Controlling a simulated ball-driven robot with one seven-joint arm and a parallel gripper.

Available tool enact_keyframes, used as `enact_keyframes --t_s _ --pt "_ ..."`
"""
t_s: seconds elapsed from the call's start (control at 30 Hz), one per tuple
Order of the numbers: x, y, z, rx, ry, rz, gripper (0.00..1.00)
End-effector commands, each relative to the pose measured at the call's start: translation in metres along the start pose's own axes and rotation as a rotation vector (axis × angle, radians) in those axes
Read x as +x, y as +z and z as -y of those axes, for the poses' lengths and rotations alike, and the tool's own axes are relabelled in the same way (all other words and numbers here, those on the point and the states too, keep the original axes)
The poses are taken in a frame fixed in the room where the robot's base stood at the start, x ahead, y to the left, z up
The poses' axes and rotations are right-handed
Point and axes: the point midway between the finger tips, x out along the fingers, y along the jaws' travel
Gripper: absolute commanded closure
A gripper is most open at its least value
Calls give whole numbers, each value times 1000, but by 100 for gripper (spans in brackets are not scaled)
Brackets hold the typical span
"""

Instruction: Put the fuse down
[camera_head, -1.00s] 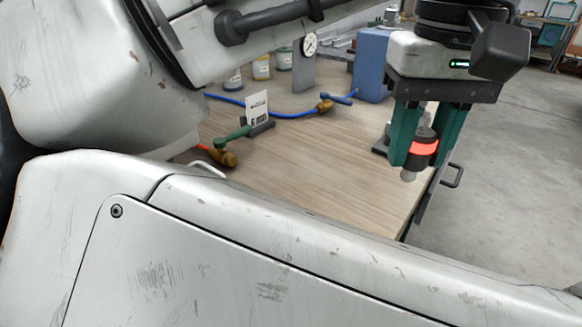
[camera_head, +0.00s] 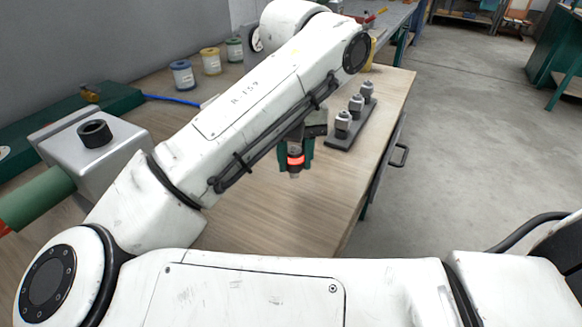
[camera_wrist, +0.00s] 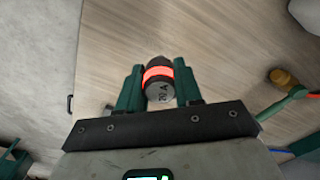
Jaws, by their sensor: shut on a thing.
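The fuse (camera_head: 295,161) is a dark cylinder with a red glowing band and a pale metal end. My gripper (camera_head: 296,155) is shut on it, one green finger on either side. In the head view it hangs upright over the wooden workbench (camera_head: 250,225), partly behind my arm. In the wrist view the fuse (camera_wrist: 159,82) sits between the fingers of my gripper (camera_wrist: 159,88), with dark lettering on its pale end. Bare wood lies beyond it. The gap between fuse and bench is hard to judge.
A dark rack (camera_head: 350,125) with several grey fittings stands right of the gripper. A grey metal box (camera_head: 90,150) with a black ring and green pipe is at left. Spools (camera_head: 182,74) line the back. The bench's right edge has a handle (camera_head: 400,155). The bench front is clear.

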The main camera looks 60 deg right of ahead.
Motion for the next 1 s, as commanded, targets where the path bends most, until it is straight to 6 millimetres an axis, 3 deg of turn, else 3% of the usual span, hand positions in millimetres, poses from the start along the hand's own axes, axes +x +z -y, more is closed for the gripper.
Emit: enact_keyframes --t_s 0.4,0.93,0.97,1.0 --pt "39 -8 5 -1 2 0 96" --pt "46 -8 5 0 -1 -1 96" --pt "45 -8 5 0 -1 -1 65" --pt "44 -8 5 0 -1 -1 61"
